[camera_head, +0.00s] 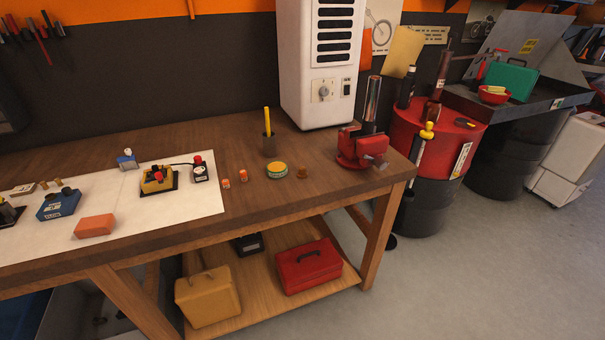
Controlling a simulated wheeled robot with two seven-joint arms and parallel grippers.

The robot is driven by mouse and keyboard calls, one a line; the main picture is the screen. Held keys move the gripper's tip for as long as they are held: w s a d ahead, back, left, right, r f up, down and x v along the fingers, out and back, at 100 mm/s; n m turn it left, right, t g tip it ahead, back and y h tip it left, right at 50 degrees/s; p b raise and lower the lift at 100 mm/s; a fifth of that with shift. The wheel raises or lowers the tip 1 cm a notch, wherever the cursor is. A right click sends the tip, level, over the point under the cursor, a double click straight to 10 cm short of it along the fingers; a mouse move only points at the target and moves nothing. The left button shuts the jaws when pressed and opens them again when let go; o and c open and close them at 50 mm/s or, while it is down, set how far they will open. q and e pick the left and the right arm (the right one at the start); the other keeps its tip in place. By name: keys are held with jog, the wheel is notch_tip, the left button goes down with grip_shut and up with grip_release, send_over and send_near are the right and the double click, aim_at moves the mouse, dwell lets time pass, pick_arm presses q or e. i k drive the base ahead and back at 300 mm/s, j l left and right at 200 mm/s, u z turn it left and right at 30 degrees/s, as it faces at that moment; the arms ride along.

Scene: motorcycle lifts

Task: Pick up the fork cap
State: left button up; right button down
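A small copper-brown round piece (302,173) stands on the wooden workbench (320,190) near its front edge, between a round tin and the red vise. It looks like the fork cap, but it is too small to be sure. The red vise (352,152) at the bench's right end holds an upright shiny tube (373,100). Neither of my grippers is in view.
A white mat (120,215) with boxes covers the left. A white cabinet (320,60) stands behind; a red drum (440,140) is right.

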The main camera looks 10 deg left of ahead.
aim_at(301, 174)
jog(key=i+l+u, duration=0.1)
jog(key=i+l, duration=0.3)
jog(key=l, duration=0.2)
jog(key=i+l+u, duration=0.15)
jog(key=l, duration=0.15)
jog(key=i+l+u, duration=0.1)
jog(key=l, duration=0.25)
jog(key=i, duration=0.1)
